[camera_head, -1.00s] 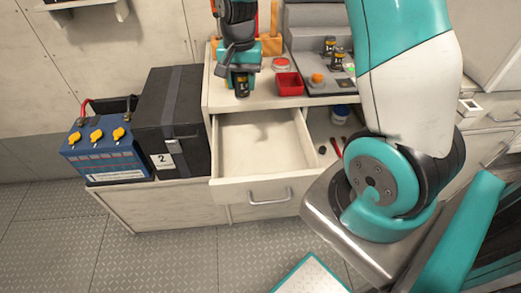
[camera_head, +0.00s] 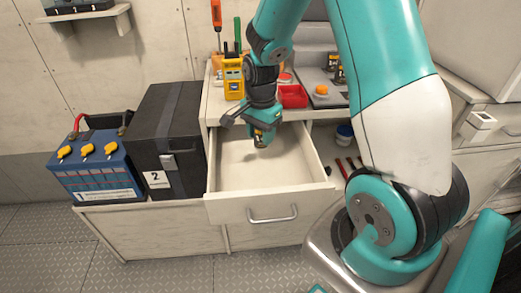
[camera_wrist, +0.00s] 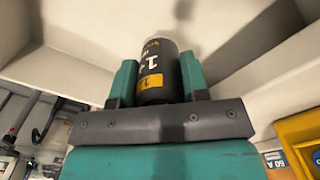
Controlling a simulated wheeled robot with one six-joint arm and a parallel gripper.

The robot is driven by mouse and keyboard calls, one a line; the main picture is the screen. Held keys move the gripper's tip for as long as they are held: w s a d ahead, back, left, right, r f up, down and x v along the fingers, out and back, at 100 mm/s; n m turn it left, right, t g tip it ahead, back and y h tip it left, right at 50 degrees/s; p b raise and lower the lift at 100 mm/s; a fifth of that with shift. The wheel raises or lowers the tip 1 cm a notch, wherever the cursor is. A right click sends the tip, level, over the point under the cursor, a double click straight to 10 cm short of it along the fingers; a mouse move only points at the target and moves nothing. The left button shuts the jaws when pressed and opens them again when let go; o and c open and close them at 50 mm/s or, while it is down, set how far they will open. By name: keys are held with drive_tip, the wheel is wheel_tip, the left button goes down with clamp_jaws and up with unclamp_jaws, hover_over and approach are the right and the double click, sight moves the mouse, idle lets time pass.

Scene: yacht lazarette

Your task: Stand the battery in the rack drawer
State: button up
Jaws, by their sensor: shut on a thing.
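My gripper (camera_head: 262,132) is shut on a small black-and-yellow cylindrical battery (camera_head: 260,141). The battery's lower end seems to be above the drawer floor; the gap is hard to judge.
A yellow meter (camera_head: 233,80) and a red tray (camera_head: 293,96) stand on the counter behind the drawer. A black box (camera_head: 166,140) marked 2 and a blue battery with yellow caps (camera_head: 97,170) stand left. An open shelf with a blue-and-white tub (camera_head: 344,134) lies right.

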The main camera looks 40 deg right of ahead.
sight(261, 149)
drive_tip(key=shift+f, duration=2.6)
drive_tip(key=shift+f+b, duration=0.1)
drive_tip(key=shift+b, duration=0.2)
drive_tip(key=o, duration=1)
drive_tip(key=shift+o, duration=0.2)
wheel_tip(261, 149, up, 12)
drive_tip(key=shift+f+p, duration=0.2)
drive_tip(key=shift+p, duration=0.5)
drive_tip(key=s+a+r+n+y, duration=0.2)
drive_tip(key=s+a+r+n, duration=0.3)
drive_tip(key=s+a+n, duration=0.4)
drive_tip(key=s+a+r+n+y, duration=0.2)
drive_tip(key=s+a+r+n, duration=0.4)
drive_tip(key=s+a+n, duration=0.4)
drive_tip(key=a+n, duration=0.4)
drive_tip(key=shift+r, duration=0.3)
drive_tip(key=shift+s, duration=0.1)
